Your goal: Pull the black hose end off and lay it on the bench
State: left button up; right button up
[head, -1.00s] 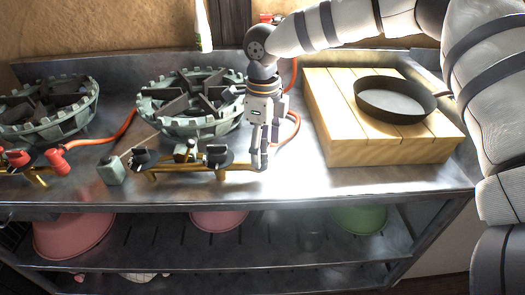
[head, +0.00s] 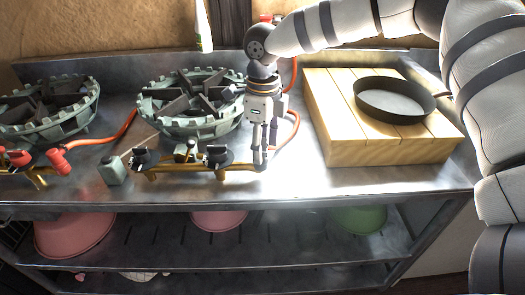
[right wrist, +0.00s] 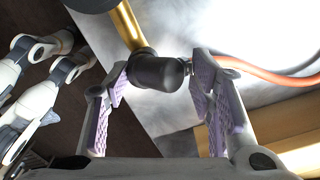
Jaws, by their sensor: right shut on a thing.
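The black hose end (right wrist: 157,72) is a short dark fitting at the right tip of the brass burner pipe (head: 188,168). In the right wrist view the brass pipe (right wrist: 128,24) runs up to it, and the two look joined. The orange hose (right wrist: 262,74) shows on its other side, partly behind a finger. My right gripper (head: 264,150) comes down from above, shut on the hose end, with a purple-padded finger on each side of it in the right wrist view (right wrist: 163,82). The grey metal bench (head: 300,183) lies below. My left gripper is not in view.
A green burner (head: 187,131) stands behind the pipe, with black knobs (head: 218,155) left of my gripper. A wooden block (head: 340,130) bearing a black pan (head: 395,98) stands to the right. Bare bench lies between pipe and block and along the front.

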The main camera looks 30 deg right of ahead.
aim_at(263, 142)
jog(key=shift+s+a+r, duration=0.1)
jog(key=shift+s+r, duration=0.05)
jog(key=shift+r, duration=0.2)
jog(key=shift+s+r, duration=0.15)
jog(key=shift+r, duration=0.35)
jog(key=shift+w+r+p, duration=0.2)
jog(key=shift+r+p, duration=0.45)
jog(key=shift+r, duration=1.25)
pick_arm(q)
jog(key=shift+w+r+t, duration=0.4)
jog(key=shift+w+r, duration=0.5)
pick_arm(e)
jog(key=shift+r, duration=0.15)
